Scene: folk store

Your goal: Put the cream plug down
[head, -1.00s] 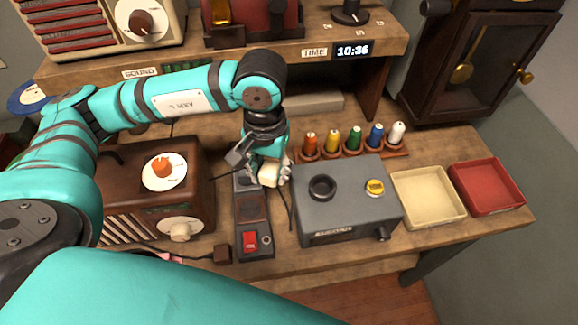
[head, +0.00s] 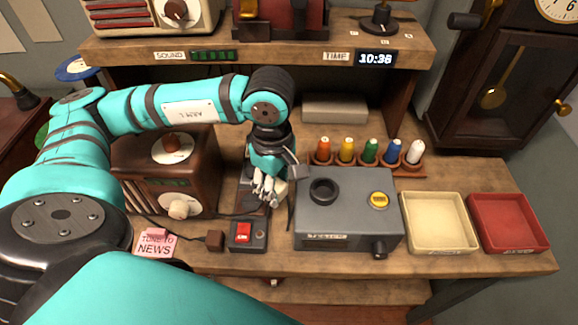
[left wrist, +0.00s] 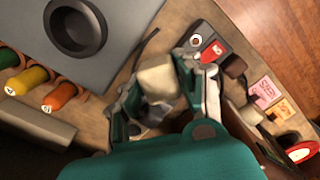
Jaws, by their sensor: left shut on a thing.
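My left gripper (head: 268,192) is shut on the cream plug, seen between the fingers in the left wrist view (left wrist: 158,78). In the head view, the fingers largely hide the plug. The gripper is over the grey power strip (head: 259,241), just behind its red switch (head: 243,232), and hides much of the strip's middle. I cannot tell whether the plug touches the strip or the table. A dark cord runs beside the plug (left wrist: 146,45). My right gripper is not in view.
A grey box (head: 345,226) with a round dark socket stands close right of the gripper. A brown radio (head: 150,175) stands to the left. A brown plug (head: 215,241) lies left of the strip. Coloured spools (head: 370,152), a cream tray (head: 438,249) and a red tray (head: 507,248) are at right.

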